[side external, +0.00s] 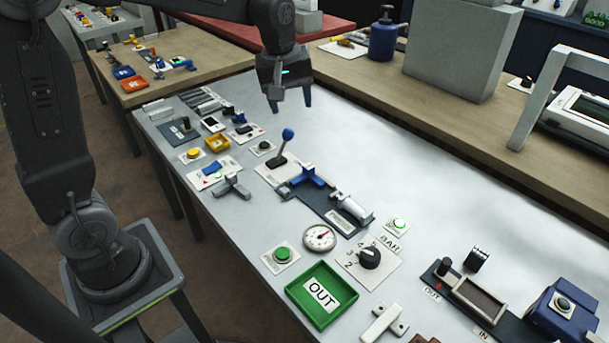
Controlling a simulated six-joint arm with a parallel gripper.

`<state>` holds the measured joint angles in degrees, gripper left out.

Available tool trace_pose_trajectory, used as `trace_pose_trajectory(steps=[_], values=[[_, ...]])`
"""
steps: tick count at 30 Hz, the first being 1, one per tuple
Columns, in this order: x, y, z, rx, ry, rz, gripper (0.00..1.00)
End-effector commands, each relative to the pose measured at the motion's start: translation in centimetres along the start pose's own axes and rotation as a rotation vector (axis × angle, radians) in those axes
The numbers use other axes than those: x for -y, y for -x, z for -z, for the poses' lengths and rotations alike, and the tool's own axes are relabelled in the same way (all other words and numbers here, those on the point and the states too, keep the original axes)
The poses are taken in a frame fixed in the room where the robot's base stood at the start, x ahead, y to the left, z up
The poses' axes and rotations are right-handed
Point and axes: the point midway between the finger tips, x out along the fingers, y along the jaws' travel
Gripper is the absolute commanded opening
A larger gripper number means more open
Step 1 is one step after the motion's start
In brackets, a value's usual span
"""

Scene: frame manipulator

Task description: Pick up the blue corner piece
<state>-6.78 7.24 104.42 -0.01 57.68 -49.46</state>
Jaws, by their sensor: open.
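A blue angled piece (312,177), which looks like the blue corner piece, sits at the upper left end of a dark fixture (325,209) on the light grey table. My gripper (290,100) points down above the table, up and to the left of that piece in the picture and clear of it. Its two fingers are apart, with nothing between them. I cannot tell its exact height above the table.
A lever with a blue ball knob (287,134) stands upright just left of the fixture. A round gauge (319,237), a black rotary knob (369,257) and a green OUT tray (321,296) lie nearer the front. The table's right rear is bare.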

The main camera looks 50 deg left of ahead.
Motion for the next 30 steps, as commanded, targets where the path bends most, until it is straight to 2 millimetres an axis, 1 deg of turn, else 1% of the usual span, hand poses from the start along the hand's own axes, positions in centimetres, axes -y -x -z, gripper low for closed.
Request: trace_pose_trajectory(steps=[1, 3, 6, 9, 12, 16, 20, 27, 30], values=[[-0.9, -1.8, 1.4, 0.019, 0.075, 0.027, 0.57], [-1.8, -4.1, 3.1, 0.037, 0.188, 0.057, 0.57], [-2.9, -7.3, 5.1, 0.056, 0.335, 0.099, 0.57], [-3.5, -10.1, 6.6, 0.067, 0.454, 0.134, 0.57], [-3.8, -12.1, 7.5, 0.073, 0.535, 0.158, 0.57], [-3.9, -13.4, 8.0, 0.076, 0.585, 0.172, 0.57], [-3.6, -15.0, 7.9, 0.077, 0.594, 0.177, 0.57], [-2.9, -19.5, 7.2, 0.077, 0.591, 0.177, 0.57], [-2.7, -20.9, 7.1, 0.077, 0.591, 0.175, 0.57]])
